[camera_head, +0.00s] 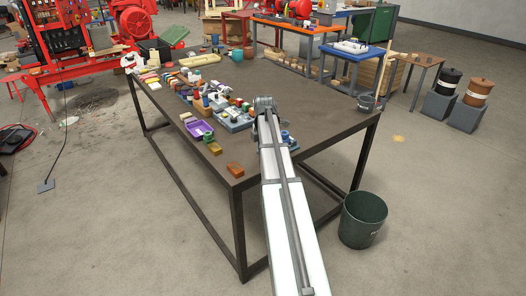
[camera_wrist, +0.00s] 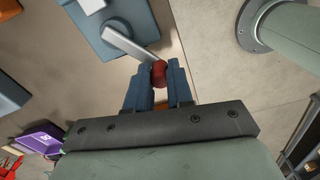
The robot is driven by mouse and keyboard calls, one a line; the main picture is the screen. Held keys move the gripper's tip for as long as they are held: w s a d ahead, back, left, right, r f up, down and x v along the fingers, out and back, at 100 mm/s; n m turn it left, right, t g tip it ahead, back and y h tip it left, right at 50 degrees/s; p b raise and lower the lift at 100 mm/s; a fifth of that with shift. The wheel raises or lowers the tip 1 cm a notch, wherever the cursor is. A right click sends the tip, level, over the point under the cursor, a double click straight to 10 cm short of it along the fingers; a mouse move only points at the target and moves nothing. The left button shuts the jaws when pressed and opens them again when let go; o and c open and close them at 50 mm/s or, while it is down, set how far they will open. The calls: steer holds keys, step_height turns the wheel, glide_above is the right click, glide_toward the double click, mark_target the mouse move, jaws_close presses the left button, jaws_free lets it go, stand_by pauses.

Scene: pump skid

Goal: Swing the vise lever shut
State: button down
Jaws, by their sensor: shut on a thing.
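In the wrist view, the vise lever (camera_wrist: 130,46) is a flat pale grey bar. It runs from the blue-grey vise (camera_wrist: 140,14) at the upper left down to a red knob (camera_wrist: 159,68) at its free end. My gripper (camera_wrist: 158,76) has its two blue-grey fingers closed around the red knob, one on each side. In the head view, my arm reaches over the near right part of the table, and my gripper (camera_head: 264,104) is small at its end. The arm hides much of that spot, so the lever and knob cannot be made out there.
The dark table (camera_head: 290,82) holds several small blocks, bottles and parts left of my arm. A purple tray (camera_head: 200,129) sits near the front left edge; it also shows in the wrist view (camera_wrist: 38,139). A green bucket (camera_head: 362,222) stands on the floor at right. The table's back right is mostly clear.

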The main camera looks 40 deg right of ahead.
steer(key=c, duration=1)
jaws_free()
step_height(320, 180, up, 14)
steer(key=shift+s+f, duration=0.1)
stand_by(0.3)
